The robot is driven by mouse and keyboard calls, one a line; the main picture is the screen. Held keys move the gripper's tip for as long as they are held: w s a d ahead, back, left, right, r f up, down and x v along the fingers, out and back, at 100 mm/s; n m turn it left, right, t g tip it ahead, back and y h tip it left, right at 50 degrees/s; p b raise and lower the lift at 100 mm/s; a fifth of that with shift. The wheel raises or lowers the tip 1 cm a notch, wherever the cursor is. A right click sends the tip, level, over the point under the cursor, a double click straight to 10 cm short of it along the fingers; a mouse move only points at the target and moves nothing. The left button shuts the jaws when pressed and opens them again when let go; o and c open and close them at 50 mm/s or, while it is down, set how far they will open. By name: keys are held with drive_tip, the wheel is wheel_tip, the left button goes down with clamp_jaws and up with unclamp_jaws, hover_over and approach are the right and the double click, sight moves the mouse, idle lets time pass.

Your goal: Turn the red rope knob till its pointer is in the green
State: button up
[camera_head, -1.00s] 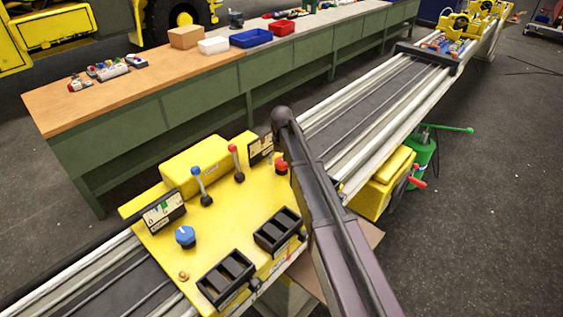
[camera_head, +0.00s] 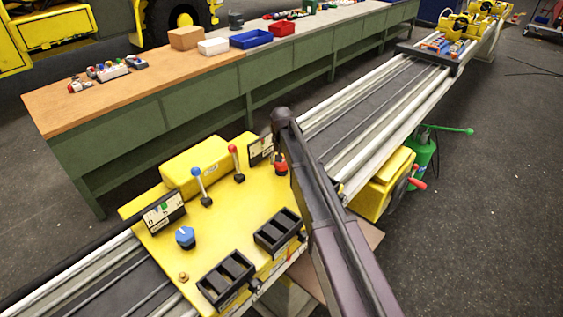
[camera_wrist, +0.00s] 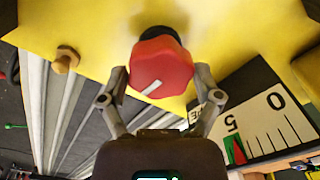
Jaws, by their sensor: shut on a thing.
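The red rope knob (camera_wrist: 160,62) fills the top middle of the wrist view, on a black stem above the yellow panel. A white line on its face runs to the lower left. My gripper (camera_wrist: 162,76) is shut on it, one finger at each side. In the head view the knob (camera_head: 281,169) and the gauge (camera_head: 260,150) show beside my arm, which hides the fingers.
The yellow panel (camera_head: 228,212) also carries a blue knob (camera_head: 185,236), a blue-topped lever (camera_head: 202,187), a red-topped lever (camera_head: 235,164), a second gauge (camera_head: 163,212) and two black slotted blocks. A yellow stud (camera_wrist: 65,60) stands left of the knob in the wrist view.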

drive_tip(key=shift+m, duration=0.4)
drive_tip(key=o, duration=0.9)
drive_tip(key=shift+n, duration=0.5)
drive_tip(key=n, duration=0.2)
drive_tip(key=shift+n, duration=0.4)
wheel_tip(320, 180, up, 14)
drive_tip(key=p, duration=1.4)
drive_tip(key=shift+s+d+f+m+b, duration=0.45)
drive_tip(key=shift+s+d+f+b, duration=1)
drive_tip(key=shift+s+d, duration=2.05)
drive_tip(key=shift+s+d+f+m+b, duration=0.4)
drive_tip(key=shift+s+d+f+b, duration=1)
drive_tip(key=shift+s+d, duration=2.1)
drive_tip(key=shift+s+d+f+m+b, duration=0.45)
drive_tip(key=shift+s+d+f+b, duration=1)
drive_tip(key=shift+s+d, duration=2)
